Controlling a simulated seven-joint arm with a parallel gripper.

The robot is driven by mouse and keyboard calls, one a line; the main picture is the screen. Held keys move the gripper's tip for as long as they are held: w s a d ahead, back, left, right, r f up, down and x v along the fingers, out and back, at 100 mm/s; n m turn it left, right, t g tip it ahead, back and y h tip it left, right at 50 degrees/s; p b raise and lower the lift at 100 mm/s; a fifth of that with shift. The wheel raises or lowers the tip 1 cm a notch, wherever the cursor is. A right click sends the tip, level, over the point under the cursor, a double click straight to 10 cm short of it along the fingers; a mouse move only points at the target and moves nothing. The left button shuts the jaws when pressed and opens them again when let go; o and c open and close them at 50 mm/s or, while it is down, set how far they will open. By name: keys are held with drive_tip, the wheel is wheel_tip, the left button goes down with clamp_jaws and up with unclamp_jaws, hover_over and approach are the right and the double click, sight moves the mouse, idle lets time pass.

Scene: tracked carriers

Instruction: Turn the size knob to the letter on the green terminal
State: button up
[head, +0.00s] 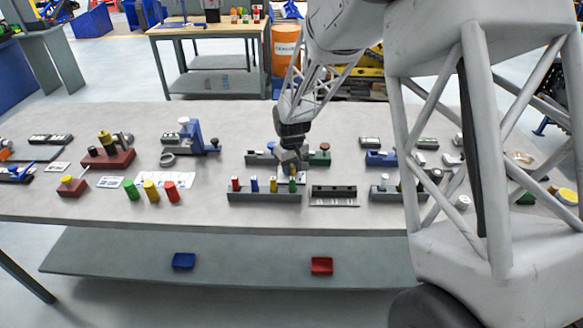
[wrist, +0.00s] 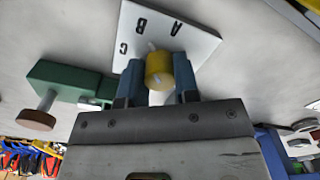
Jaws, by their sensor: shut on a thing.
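The size knob (wrist: 158,72) is a yellow cylinder with a white pointer, standing on a white dial plate (wrist: 205,42) marked A, B and C. The letters appear upside down in the wrist view. The pointer aims roughly toward the B. My gripper (wrist: 158,82) is shut on the knob, one blue-grey finger on each side. In the head view my gripper (head: 290,157) hides most of the knob. The green terminal (wrist: 72,82), a green block with a brown round part, is just left of the dial in the wrist view; I cannot read a letter on it.
In the head view, a grey rack (head: 264,196) with several coloured pegs stands in front of my gripper. A dark slotted block (head: 334,191) is right of it. A blue fixture (head: 380,158) stands farther right. Bare table lies between the rack and the red cylinder (head: 170,191).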

sight(292, 167)
idle(0.3)
drive_tip(key=o, duration=0.9)
drive_tip(key=shift+r, duration=0.2)
drive_tip(key=shift+r, duration=3.75)
drive_tip(key=shift+r, duration=0.1)
